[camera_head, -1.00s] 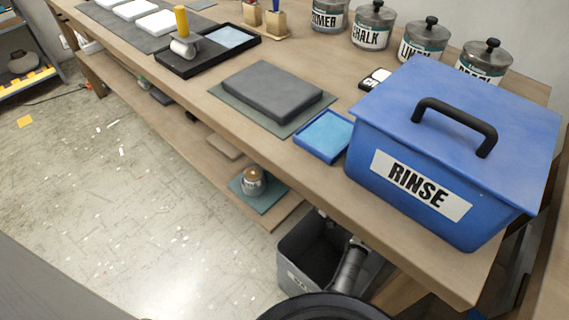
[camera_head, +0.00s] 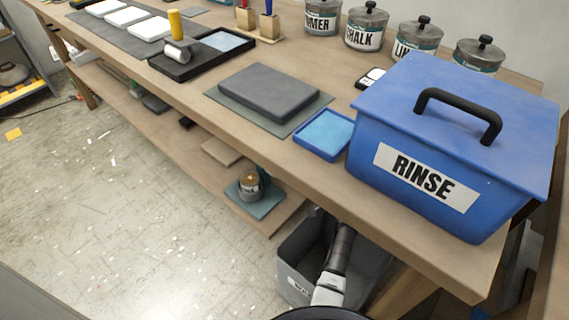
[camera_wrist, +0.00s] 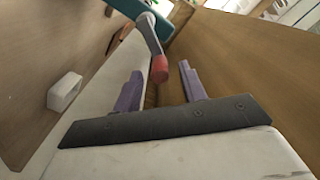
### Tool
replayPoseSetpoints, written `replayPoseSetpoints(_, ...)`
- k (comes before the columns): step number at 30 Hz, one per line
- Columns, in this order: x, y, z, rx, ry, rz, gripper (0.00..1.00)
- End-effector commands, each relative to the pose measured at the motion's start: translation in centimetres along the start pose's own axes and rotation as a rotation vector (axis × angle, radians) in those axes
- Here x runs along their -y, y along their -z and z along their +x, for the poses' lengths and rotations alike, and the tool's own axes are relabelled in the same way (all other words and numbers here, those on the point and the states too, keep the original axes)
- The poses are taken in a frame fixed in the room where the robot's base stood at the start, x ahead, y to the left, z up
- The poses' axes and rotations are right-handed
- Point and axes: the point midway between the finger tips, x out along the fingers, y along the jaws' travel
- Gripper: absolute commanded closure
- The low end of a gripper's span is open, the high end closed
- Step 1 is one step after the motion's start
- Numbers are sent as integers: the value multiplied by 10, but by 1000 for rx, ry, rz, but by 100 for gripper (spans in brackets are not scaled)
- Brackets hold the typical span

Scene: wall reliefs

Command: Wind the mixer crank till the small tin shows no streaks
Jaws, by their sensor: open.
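In the wrist view, my gripper (camera_wrist: 160,71) is open, with its two purple fingers apart. A red knob (camera_wrist: 159,69) at the end of a grey crank arm (camera_wrist: 149,32) shows in front of the gap between the fingertips; I cannot tell if it lies between them. The crank arm joins a teal body (camera_wrist: 135,9) at the top edge. In the head view, a small round metal container (camera_head: 249,186) with a brownish top stands on a teal base on the lower shelf. I cannot tell whether it is the small tin, and streaks cannot be made out.
A blue RINSE box (camera_head: 430,165) stands at the bench's right end. A grey bin (camera_head: 296,262) is below, with part of my arm in front. A grey slab (camera_head: 268,92) and a blue tray (camera_head: 324,133) lie on the bench. The floor at left is mostly clear.

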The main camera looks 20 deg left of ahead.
Motion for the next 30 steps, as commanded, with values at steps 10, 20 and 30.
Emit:
replayPoseSetpoints(10,0,0,48,0,1,0,59)
replayPoseSetpoints(20,0,0,52,-1,0,0,59)
replayPoseSetpoints(30,0,0,52,-1,0,-1,99)
